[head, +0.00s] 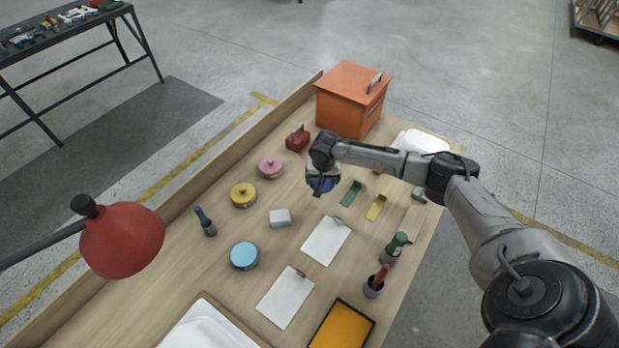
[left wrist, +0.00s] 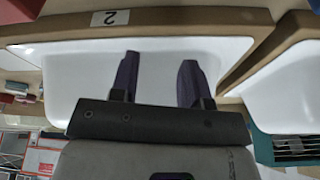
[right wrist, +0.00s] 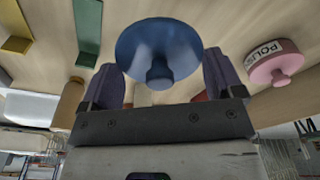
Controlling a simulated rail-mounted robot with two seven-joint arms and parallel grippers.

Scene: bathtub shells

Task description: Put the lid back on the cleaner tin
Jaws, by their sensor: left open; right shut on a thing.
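My right gripper (head: 323,188) is shut on a blue round lid with a knob and holds it over the middle of the bench. In the right wrist view the blue lid (right wrist: 158,45) sits between the fingers, knob toward the gripper. A tin with a flat light-blue top and no knob (head: 244,254) stands left of the white sheets, apart from the lid; its label cannot be read. My left gripper (left wrist: 158,80) is open and empty, facing a white tub shell (left wrist: 75,75); it is not in the head view.
A yellow tin (head: 243,194) and a pink tin (head: 271,167), both with knobbed lids, stand nearby. A white block (head: 280,218), a blue-handled tool (head: 205,222) and a red lamp (head: 122,240) are near the light-blue tin. An orange box (head: 350,103) stands at the back.

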